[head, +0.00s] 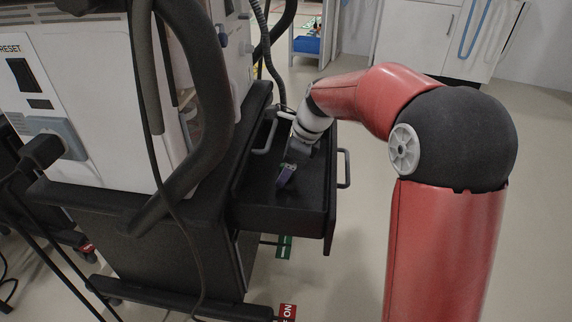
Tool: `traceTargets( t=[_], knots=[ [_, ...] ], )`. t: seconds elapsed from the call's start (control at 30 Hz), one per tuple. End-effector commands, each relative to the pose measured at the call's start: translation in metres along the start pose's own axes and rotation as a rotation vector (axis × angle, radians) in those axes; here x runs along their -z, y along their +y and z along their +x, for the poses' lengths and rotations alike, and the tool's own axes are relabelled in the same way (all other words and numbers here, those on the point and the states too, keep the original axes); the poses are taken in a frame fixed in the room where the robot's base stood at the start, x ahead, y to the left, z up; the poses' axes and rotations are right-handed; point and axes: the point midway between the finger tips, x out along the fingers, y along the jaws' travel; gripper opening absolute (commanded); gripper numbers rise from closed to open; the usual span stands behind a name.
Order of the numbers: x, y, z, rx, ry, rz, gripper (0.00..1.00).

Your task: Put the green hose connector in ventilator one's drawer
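A black drawer (266,216) stands pulled out from the cart under the white ventilator (97,98). It has a grey handle (346,168) on its front. My red arm reaches over the drawer, and my gripper (288,172) points down inside or just above it. The fingers are small and dark in this view, so their opening does not show. A small grey-purple part shows at the gripper's end; I cannot tell whether it is a finger or something held. I see no green hose connector; the gripper or the drawer wall may hide it.
Thick dark hoses (205,100) and thin cables hang beside the ventilator, left of the drawer. White cabinets (425,35) stand at the back. Floor right of the drawer is clear around my arm.

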Motion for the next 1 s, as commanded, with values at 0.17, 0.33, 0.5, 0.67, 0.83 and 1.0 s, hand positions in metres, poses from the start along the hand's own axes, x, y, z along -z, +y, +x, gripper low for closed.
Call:
traceTargets(
  t=[0.17, 0.33, 0.5, 0.67, 0.83, 1.0],
  knots=[
    [0.0, 0.0, 0.0, 0.0, 0.0, 0.0, 0.75],
    [-0.001, 0.0, -0.005, 0.001, 0.0, 0.0, 0.75],
    [-0.003, -0.001, -0.032, 0.005, -0.001, -0.001, 0.75],
    [-0.002, -0.001, -0.069, 0.006, -0.001, -0.001, 0.75],
    [-0.002, -0.001, -0.1, 0.003, 0.0, -0.001, 0.75],
    [-0.001, 0.0, -0.118, 0.001, 0.0, 0.0, 0.75]
  ],
)
